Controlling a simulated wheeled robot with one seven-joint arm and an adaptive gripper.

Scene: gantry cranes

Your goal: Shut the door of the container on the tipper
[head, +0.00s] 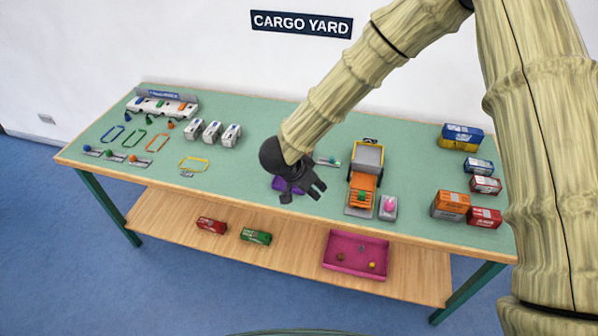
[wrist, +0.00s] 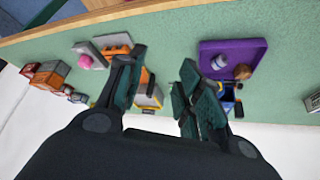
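The tipper (head: 364,184) is an orange truck with a grey-white box-like bed (head: 368,157), right of the middle of the green table. I cannot make out a separate container or its door at this size. My gripper (head: 303,193) is open and empty, above the table to the left of the tipper, over a purple tray (head: 279,184) that it partly hides. In the wrist view the tipper (wrist: 117,51) lies beyond the left finger, which hides part of it. The purple tray (wrist: 210,47) lies beyond the right finger, with small items on it.
A grey block with a pink knob (head: 388,208) stands beside the tipper's front right. Several small boxes, including an orange one (head: 450,205), stand at the table's right. Coloured frames and white blocks (head: 212,131) fill the left. A pink tray (head: 357,254) lies on the lower shelf.

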